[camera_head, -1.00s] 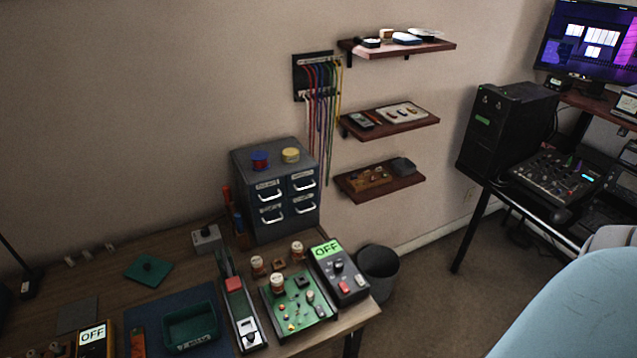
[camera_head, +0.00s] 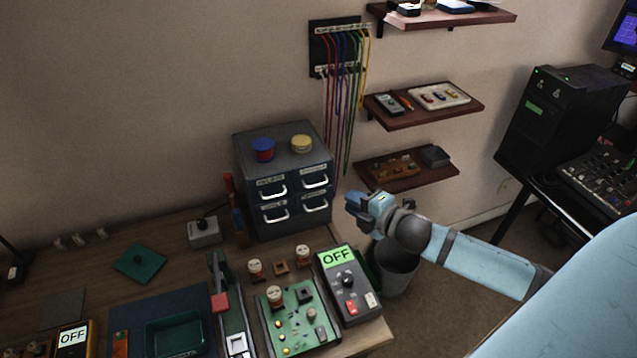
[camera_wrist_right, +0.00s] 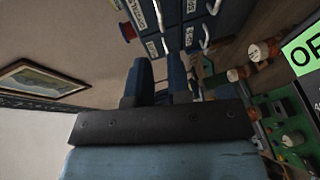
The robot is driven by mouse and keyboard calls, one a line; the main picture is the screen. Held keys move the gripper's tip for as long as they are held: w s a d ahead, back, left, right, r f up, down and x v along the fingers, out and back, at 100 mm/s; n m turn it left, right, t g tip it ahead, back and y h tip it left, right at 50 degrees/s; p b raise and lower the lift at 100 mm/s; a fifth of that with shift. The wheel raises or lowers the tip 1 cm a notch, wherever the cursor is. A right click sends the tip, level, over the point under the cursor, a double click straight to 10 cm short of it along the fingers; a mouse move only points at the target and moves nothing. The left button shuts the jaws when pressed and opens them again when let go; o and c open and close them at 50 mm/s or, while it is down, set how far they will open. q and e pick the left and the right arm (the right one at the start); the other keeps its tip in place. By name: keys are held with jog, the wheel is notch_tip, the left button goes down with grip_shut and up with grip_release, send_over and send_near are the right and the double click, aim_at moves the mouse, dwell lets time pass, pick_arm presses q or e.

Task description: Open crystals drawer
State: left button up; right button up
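The grey-blue drawer cabinet (camera_head: 243,187) stands at the back of the bench, with two columns of labelled drawers and white handles. The wrist view, turned sideways, shows a label reading roughly "CRYSTALS" (camera_wrist_right: 156,14); this matches the upper right drawer (camera_head: 315,169). Its handle (camera_head: 314,182) is free, and all drawers look shut. My right gripper (camera_head: 360,201) is right of the cabinet, apart from it, pointing left. In the wrist view its two dark fingers (camera_wrist_right: 159,80) are apart with nothing seen between them. My left gripper is not in view.
A blue-red spool (camera_head: 263,149) and a yellow spool (camera_head: 302,143) sit on the cabinet. Shelves (camera_head: 407,171) and hanging cables (camera_head: 345,100) are on the wall behind. A bin (camera_head: 397,272) is below my arm. Circuit board (camera_head: 297,318) and meter (camera_head: 347,287) lie in front.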

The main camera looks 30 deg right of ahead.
aim_at(319, 185)
jog(key=p+x, duration=0.1)
jog(key=x, duration=0.9)
jog(key=shift+w, duration=0.25)
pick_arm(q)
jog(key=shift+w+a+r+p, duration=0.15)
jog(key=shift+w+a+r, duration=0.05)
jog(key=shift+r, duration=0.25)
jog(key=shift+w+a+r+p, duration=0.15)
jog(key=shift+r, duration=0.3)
pick_arm(e)
jog(key=shift+w+a+f, duration=0.1)
jog(key=shift+w+f, duration=0.1)
jog(key=shift+w, duration=0.25)
grip_shut()
